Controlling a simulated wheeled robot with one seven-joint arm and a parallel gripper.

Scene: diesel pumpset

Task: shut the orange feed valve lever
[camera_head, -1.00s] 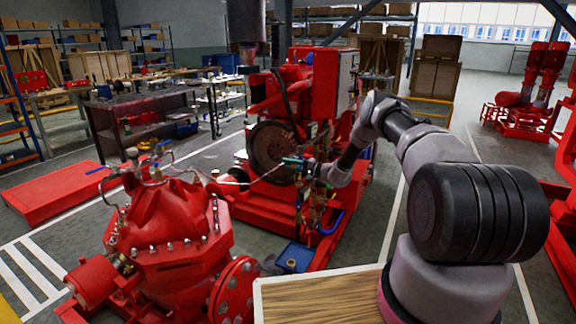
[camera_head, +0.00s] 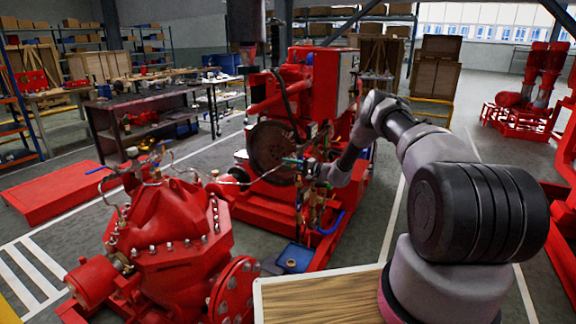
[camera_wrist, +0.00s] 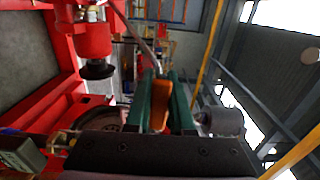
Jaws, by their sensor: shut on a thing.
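The orange feed valve lever (camera_wrist: 160,104) shows in the wrist view as an orange piece between the two green fingers. My gripper (camera_wrist: 161,76) is shut on it, one finger on each side. In the head view my gripper (camera_head: 294,164) is small, at the upper part of the pipework on the red pumpset (camera_head: 268,205). There the lever cannot be made out clearly among the pipes and my wrist. The fingers hide part of the lever, and its valve body is not clear.
A large red valve housing (camera_head: 165,225) with thin pipes stands at the front left. A dark flywheel (camera_head: 271,149) is close to my gripper. A blue tray (camera_head: 293,260) lies on the floor below. A workbench (camera_head: 150,112) stands behind at the left.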

